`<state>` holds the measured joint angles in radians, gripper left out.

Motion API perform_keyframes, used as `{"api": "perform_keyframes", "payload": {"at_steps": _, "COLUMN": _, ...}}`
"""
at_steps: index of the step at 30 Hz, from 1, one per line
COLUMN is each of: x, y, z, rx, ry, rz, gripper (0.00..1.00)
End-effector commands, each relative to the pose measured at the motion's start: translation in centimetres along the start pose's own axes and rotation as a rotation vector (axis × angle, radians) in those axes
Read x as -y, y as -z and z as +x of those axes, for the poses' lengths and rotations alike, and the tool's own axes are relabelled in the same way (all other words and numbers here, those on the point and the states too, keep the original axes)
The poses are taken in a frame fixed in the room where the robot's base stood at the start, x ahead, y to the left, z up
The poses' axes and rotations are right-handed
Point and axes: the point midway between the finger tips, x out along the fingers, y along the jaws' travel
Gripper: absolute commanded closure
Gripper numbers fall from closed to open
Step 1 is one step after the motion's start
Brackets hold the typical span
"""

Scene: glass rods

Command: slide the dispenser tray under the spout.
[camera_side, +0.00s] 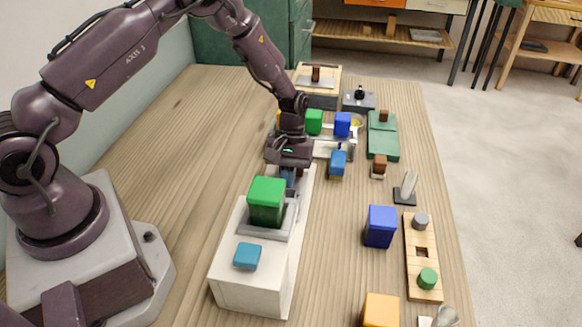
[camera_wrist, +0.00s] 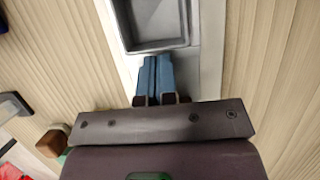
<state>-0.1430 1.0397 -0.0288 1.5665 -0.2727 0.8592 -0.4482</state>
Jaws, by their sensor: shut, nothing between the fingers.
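A grey, shallow tray (camera_side: 291,217) sits on top of a long white box (camera_side: 252,285). A green block (camera_side: 267,201) stands at the tray in the side view; I cannot tell whether it is in the tray or above it. In the wrist view the tray (camera_wrist: 158,20) shows an empty floor, with its far end cut off. My gripper (camera_wrist: 157,60) is shut and empty, its blue fingers pointing down at the tray's near edge. I cannot tell whether they touch it. My gripper also shows in the side view (camera_side: 288,180). I cannot make out a separate spout.
A light-blue button-like block (camera_side: 247,256) is on the white box's front end. To the right stand a blue block (camera_side: 381,226), a wooden peg board (camera_side: 423,265) and an orange block (camera_side: 380,311). Several small things crowd the table behind my gripper. The table left of the box is clear.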

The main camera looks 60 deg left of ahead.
Motion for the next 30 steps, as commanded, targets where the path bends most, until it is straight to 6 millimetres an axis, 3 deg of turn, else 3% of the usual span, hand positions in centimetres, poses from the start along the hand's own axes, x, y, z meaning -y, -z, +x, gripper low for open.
{"api": "perform_keyframes", "payload": {"at_steps": 6, "x": 0.0, "y": -3.0, "z": 1.1, "rx": 0.001, "ry": 0.001, "rz": 0.001, "gripper": 1.0}}
{"api": "perform_keyframes", "payload": {"at_steps": 20, "x": 0.0, "y": -3.2, "z": 1.0, "rx": -0.001, "ry": 0.0, "rz": 0.0, "gripper": 1.0}}
{"api": "perform_keyframes", "payload": {"at_steps": 23, "x": 0.0, "y": -3.1, "z": 0.1, "rx": -0.002, "ry": -0.001, "rz": 0.0, "gripper": 1.0}}
{"api": "perform_keyframes", "payload": {"at_steps": 30, "x": 0.0, "y": -3.1, "z": -4.5, "rx": -0.004, "ry": -0.004, "rz": 0.0, "gripper": 1.0}}
